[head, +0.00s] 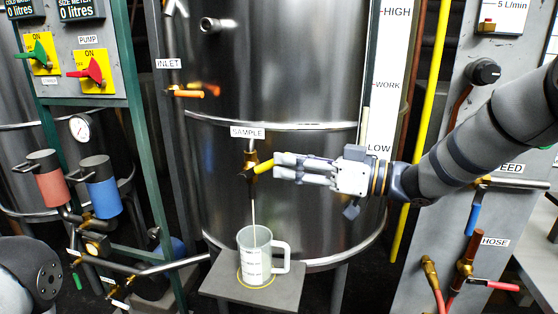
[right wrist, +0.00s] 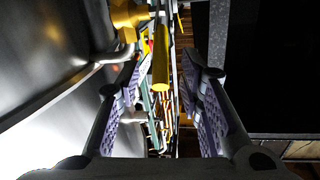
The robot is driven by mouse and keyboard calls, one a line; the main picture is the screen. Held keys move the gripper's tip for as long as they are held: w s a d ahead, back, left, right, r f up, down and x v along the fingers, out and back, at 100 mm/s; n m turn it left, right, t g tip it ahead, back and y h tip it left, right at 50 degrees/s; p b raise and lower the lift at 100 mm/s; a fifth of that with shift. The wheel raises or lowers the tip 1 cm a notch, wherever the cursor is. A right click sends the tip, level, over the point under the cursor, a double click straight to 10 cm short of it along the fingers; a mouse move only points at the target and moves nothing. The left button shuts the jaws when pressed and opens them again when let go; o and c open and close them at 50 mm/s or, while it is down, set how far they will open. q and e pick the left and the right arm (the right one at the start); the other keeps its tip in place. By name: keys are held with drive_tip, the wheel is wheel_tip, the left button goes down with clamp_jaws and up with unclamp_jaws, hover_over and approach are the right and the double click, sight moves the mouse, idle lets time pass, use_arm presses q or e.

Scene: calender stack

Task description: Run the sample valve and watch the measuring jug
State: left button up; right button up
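The sample valve (head: 250,160) is a brass tap on the steel tank below the SAMPLE label. Its yellow handle (head: 264,166) sticks out to the right, toward my right gripper. A thin pale stream (head: 253,208) falls from the valve into the measuring jug (head: 255,262), a clear marked jug with its handle on the right. I cannot read its level. My right gripper (head: 280,169) is at the handle's end. In the right wrist view its fingers (right wrist: 168,100) are apart, with the yellow handle (right wrist: 160,70) between them and gaps on both sides. My left gripper is not in view.
The jug stands on a small grey shelf (head: 285,297) inside a yellow ring. The orange inlet handle (head: 188,93) is up left. A level gauge (head: 384,85) and yellow pole (head: 423,100) stand behind my right arm. Pipes and a pump panel (head: 90,75) fill the left.

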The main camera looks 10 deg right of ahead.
sight(264, 167)
drive_tip(key=shift+x, duration=1.6)
drive_tip(key=shift+c, duration=0.6)
clamp_jaws()
